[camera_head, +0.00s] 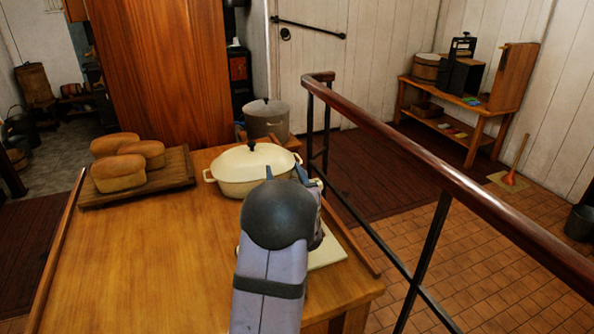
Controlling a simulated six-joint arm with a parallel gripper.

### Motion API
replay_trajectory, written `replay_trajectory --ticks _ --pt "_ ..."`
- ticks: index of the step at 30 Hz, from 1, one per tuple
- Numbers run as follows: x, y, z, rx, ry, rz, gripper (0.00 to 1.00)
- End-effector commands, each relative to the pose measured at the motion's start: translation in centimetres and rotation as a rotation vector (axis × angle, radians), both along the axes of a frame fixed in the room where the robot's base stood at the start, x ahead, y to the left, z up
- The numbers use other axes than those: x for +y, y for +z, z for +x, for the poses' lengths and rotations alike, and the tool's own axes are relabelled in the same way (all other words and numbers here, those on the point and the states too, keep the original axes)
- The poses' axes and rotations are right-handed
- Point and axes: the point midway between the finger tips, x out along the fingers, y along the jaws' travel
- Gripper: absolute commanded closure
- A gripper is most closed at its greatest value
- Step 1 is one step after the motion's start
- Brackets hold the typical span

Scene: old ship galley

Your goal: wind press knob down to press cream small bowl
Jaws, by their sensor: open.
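My arm reaches away from the camera over the wooden table, and its dark rounded wrist blocks much of the view. My gripper (286,175) shows only as two dark fingertips past the wrist, apart from each other, close to the cream lidded pot in the picture. I cannot make out the press, its knob or the cream small bowl on the table. A pale flat slab (328,252) shows partly to the right of my arm. Whatever stands on it is mostly hidden behind my arm.
The cream lidded pot (240,188) and a grey pot (267,118) stand beyond. Bread loaves (118,173) lie on a board at left. The table's left and front areas (140,270) are clear. A railing (440,180) runs along the right; a bench (480,112) stands behind.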

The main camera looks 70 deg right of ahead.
Motion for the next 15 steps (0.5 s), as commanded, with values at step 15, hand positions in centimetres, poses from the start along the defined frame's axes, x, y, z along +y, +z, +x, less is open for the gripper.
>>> replay_trajectory --ticks 15 --pt "-1.7 -3.3 -4.6 0.002 -0.033 0.001 0.45"
